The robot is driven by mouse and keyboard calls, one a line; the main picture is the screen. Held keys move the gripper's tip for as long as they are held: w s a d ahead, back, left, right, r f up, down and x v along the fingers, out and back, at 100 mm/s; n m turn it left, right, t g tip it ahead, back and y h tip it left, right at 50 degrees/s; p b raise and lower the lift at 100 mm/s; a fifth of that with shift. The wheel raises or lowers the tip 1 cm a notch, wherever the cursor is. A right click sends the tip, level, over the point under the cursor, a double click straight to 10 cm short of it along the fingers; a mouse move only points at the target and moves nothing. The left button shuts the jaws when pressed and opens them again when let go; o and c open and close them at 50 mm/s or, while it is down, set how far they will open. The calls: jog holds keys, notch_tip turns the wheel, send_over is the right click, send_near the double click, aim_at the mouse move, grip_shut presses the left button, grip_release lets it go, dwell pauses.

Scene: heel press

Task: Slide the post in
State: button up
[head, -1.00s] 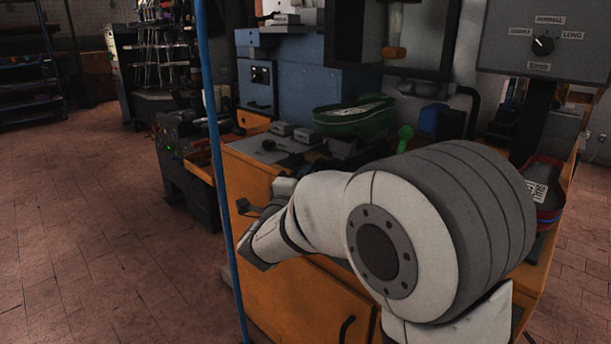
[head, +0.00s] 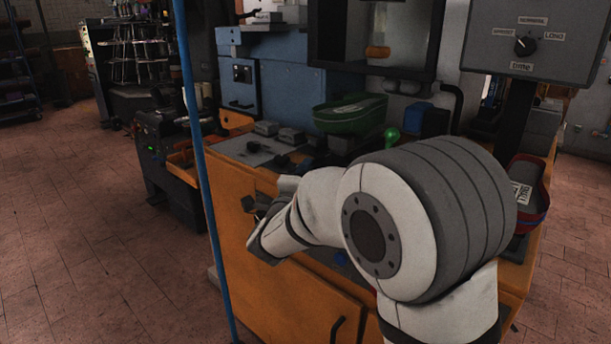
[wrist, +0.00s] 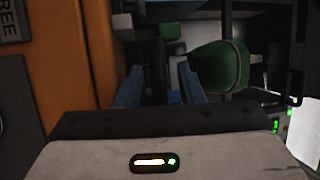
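I cannot tell for certain which part is the post. The heel press (head: 280,82) is a blue machine behind an orange cabinet top. My gripper shows small in the head view (head: 262,207), beside the cabinet's left front edge, partly hidden by my arm. In the wrist view my gripper (wrist: 158,88) has two blue fingers standing apart, with a dark gap between them and nothing clearly held. A green shoe-shaped holder (head: 350,114) sits on the cabinet top and also shows beyond the fingers in the wrist view (wrist: 220,66).
The orange cabinet (head: 275,290) stands close in front. A blue pole (head: 200,170) rises at left. A control box with a dial (head: 535,40) and a red-blue tray (head: 530,190) are at right. A green knob (head: 391,136) stands near the holder. Brick floor is clear at left.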

jog(key=shift+s+a, duration=0.15)
jog(key=shift+s, duration=0.1)
jog(key=p+v, duration=0.1)
jog(key=v, duration=0.6)
jog(key=shift+s+p, duration=0.15)
jog(key=shift+p, duration=0.2)
jog(key=shift+f, duration=0.1)
